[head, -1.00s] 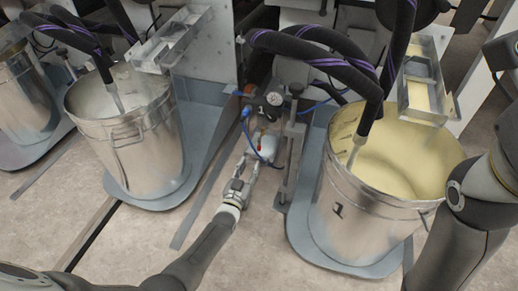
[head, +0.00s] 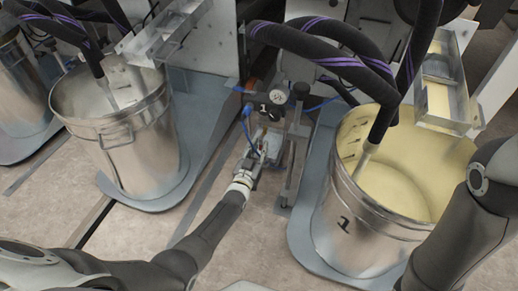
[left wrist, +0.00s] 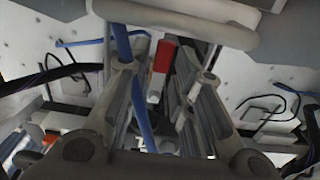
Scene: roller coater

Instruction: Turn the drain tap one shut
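The drain tap's red handle (left wrist: 162,57) shows in the left wrist view, between the two fingers of my left gripper (left wrist: 163,85), with a pale part below it. The fingers are apart, with visible space beside the handle; a blue hose passes close to the left finger. In the head view my left gripper (head: 264,150) reaches in at the unit marked 1, below its round gauge (head: 278,97). The tap is mostly hidden there by the gripper. My right gripper is out of view; only my right arm shows at the right edge.
Black hoses with purple stripes (head: 320,45) hang above. A metal post (head: 293,160) stands close right of my left gripper.

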